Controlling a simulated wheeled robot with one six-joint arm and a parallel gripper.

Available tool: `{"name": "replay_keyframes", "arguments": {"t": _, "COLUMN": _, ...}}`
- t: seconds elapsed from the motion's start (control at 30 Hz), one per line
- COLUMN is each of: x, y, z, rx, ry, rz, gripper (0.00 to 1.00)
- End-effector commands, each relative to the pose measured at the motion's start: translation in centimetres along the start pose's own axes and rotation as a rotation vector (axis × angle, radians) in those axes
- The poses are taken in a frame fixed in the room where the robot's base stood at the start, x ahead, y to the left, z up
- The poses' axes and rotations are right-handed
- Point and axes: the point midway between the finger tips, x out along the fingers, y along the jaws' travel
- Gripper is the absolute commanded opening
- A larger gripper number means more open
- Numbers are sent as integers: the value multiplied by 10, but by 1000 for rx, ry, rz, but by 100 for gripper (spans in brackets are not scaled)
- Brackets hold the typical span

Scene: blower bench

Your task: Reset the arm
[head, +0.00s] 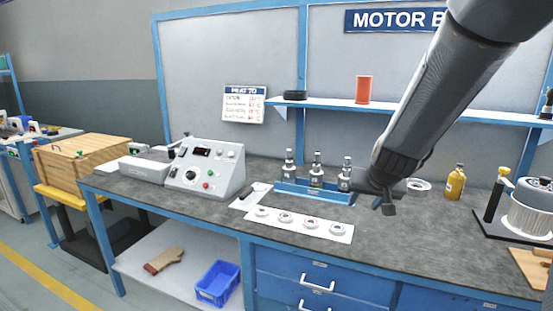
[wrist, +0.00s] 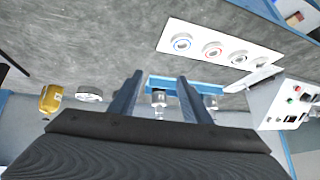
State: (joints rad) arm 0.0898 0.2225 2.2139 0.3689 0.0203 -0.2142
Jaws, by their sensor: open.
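My gripper (head: 385,206) hangs over the bench just right of the blue tray, at the end of my arm coming from the upper right. In the wrist view its two fingers (wrist: 158,78) stand wide apart with nothing held. One bottle (wrist: 158,99) shows between the fingers in the wrist view, but farther off. The lower parts of the bottles are partly hidden by the tray.
A white strip (head: 325,230) with several ring parts lies in front of the tray. A grey control box (head: 205,168) stands left. A yellow bottle (head: 455,183) and a white ring (head: 419,185) are right, near a motor stand (head: 530,210). A shelf (head: 420,111) runs behind.

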Motion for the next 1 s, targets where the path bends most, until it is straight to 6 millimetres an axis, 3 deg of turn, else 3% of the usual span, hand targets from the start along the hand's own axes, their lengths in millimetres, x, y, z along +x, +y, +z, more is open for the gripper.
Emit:
{"name": "replay_keyframes", "arguments": {"t": 0.03, "x": -10, "y": -8, "z": 32, "rx": -28, "ry": -72, "rz": -20, "gripper": 44}}
{"name": "replay_keyframes", "arguments": {"t": 0.2, "x": -50, "y": -14, "z": 142, "rx": -111, "ry": -340, "rz": -40, "gripper": 44}}
{"name": "replay_keyframes", "arguments": {"t": 0.3, "x": -76, "y": -8, "z": 196, "rx": -154, "ry": -477, "rz": -26, "gripper": 44}}
{"name": "replay_keyframes", "arguments": {"t": 0.4, "x": -99, "y": 1, "z": 236, "rx": -189, "ry": -583, "rz": -5, "gripper": 44}}
{"name": "replay_keyframes", "arguments": {"t": 0.5, "x": -115, "y": 9, "z": 261, "rx": -212, "ry": -650, "rz": 15, "gripper": 44}}
{"name": "replay_keyframes", "arguments": {"t": 0.6, "x": -123, "y": 12, "z": 272, "rx": -222, "ry": -683, "rz": 26, "gripper": 44}}
{"name": "replay_keyframes", "arguments": {"t": 0.8, "x": -124, "y": 14, "z": 275, "rx": -224, "ry": -690, "rz": 29, "gripper": 44}}
{"name": "replay_keyframes", "arguments": {"t": 0.9, "x": -124, "y": 14, "z": 274, "rx": -224, "ry": -689, "rz": 28, "gripper": 31}}
{"name": "replay_keyframes", "arguments": {"t": 1.0, "x": -124, "y": 14, "z": 274, "rx": -224, "ry": -689, "rz": 28, "gripper": 31}}
